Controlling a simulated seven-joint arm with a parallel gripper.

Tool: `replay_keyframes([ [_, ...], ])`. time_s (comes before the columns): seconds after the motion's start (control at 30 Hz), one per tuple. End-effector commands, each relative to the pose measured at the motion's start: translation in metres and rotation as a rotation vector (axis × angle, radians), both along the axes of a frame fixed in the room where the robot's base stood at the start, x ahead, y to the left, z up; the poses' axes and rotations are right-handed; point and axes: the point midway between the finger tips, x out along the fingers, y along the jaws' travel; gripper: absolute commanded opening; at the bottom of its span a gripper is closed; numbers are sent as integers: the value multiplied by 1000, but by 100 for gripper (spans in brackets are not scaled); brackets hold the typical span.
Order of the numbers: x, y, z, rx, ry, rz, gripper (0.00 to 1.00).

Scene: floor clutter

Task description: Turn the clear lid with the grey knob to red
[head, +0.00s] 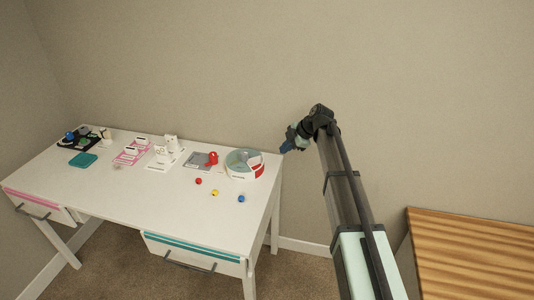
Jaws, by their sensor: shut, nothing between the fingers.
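The round white container with the clear lid (240,157) sits at the right end of the white table. Teal-grey and red areas show on it, and a red patch shows at its front right. The grey knob is too small to make out clearly, and I cannot tell where the lid's opening points. My gripper (285,149) is up at the end of my arm, to the right of the container and apart from it. Its blue fingertips point down and left. It is shut and empty.
Red (198,181), yellow (215,192) and blue (241,198) small balls lie in front of the container. A grey plate with a red handle (211,159) is to its left. White and pink fixtures stand farther left. A striped wooden surface (475,255) is at the right.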

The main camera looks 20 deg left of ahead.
Motion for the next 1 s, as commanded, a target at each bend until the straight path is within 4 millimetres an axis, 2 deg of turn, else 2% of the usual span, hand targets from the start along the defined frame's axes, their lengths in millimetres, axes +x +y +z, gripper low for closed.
replay_keyframes([
  [0.13, 9, 5, 2, 19, -43, -3, 0],
  [0.27, 10, 10, -7, 16, -45, 2, 0],
  [0.8, 22, 63, -78, 14, -45, 3, 0],
  [1.0, 43, 79, -77, 15, -46, 2, 0],
])
